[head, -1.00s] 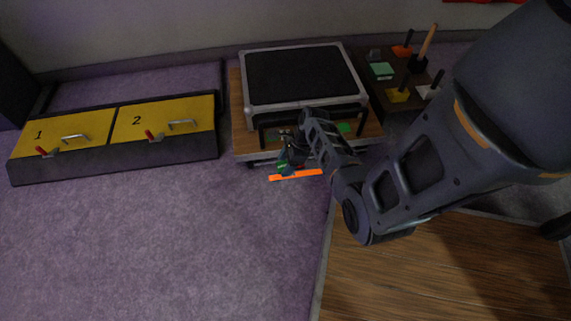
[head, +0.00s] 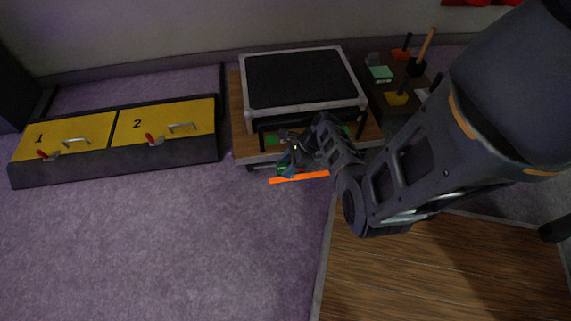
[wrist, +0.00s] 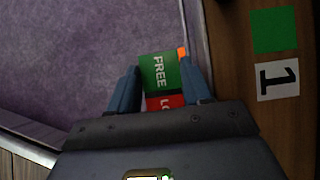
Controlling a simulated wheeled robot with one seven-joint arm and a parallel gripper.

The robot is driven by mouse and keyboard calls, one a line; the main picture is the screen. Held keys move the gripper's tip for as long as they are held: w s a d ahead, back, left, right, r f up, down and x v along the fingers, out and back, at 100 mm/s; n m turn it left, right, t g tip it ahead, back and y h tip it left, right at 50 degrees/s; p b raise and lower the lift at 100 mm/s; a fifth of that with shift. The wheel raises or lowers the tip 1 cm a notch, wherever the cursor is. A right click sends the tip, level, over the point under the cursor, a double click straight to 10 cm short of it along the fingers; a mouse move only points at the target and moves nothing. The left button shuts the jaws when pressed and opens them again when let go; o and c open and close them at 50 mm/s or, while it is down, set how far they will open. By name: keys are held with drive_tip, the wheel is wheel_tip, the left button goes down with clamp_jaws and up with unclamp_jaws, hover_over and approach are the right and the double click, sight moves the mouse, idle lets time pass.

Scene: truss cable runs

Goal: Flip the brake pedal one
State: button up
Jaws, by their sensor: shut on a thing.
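The brake pedal (wrist: 158,72) is a small plate with a green half reading FREE and a red half whose lettering is partly hidden. In the wrist view it sits between the two blue fingers of my gripper (wrist: 160,88), which is shut on it. A white label with a 1 (wrist: 277,80) and a green square (wrist: 273,30) lie on the wooden board to the right. In the head view my gripper (head: 287,165) is at the front edge of the wooden cart (head: 243,150), just above an orange bar (head: 299,177); the pedal is too small to read there.
A black-topped, grey-framed case (head: 303,78) stands on the cart. Yellow lids numbered 1 (head: 63,137) and 2 (head: 165,122) with handles and red levers are at left. Purple carpet in front is clear.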

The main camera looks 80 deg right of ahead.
drive_tip(key=shift+s+t+y+b, duration=0.15)
drive_tip(key=shift+t+y, duration=0.1)
drive_tip(key=shift+t, duration=0.35)
drive_tip(key=shift+s+t+y+b, duration=0.15)
drive_tip(key=shift+t+y, duration=0.1)
drive_tip(key=shift+t, duration=0.35)
drive_tip(key=shift+r, duration=0.1)
drive_tip(key=o, duration=0.8)
drive_tip(key=p+v, duration=0.3)
drive_tip(key=v, duration=0.3)
drive_tip(key=shift+s+d+r, duration=0.1)
drive_tip(key=shift+r, duration=0.2)
drive_tip(key=shift+s+d+r+p, duration=0.15)
drive_tip(key=shift+s+r+p, duration=0.2)
drive_tip(key=shift+s, duration=0.15)
